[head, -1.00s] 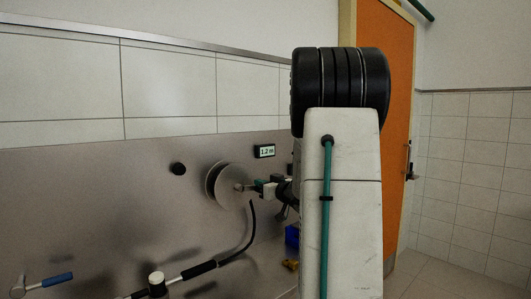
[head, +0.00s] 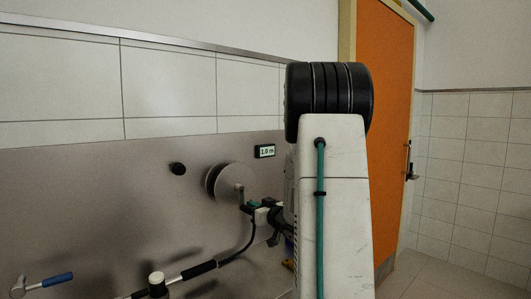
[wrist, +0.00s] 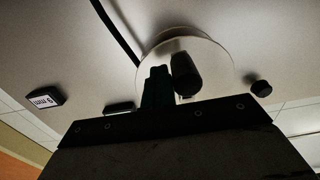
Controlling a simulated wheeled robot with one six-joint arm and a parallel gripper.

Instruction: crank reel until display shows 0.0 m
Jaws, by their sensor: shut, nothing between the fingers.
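The pale reel disc (head: 226,181) is mounted on the metal wall panel, and its rim also shows in the wrist view (wrist: 215,60). A small crank arm (head: 240,194) points down from its hub. The black display (head: 265,151) at the reel's upper right reads 1.0 m; it appears upside down in the wrist view (wrist: 43,98). My gripper (head: 247,208) is at the crank's lower end. In the wrist view my fingers (wrist: 156,88) are closed together beside the dark crank handle (wrist: 186,75), not around it. I cannot tell whether they touch it.
A round black knob (head: 177,169) sits on the panel left of the reel. A blue-handled lever (head: 50,281) and a white-topped post (head: 156,279) stand at lower left. An orange door (head: 383,130) is at right.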

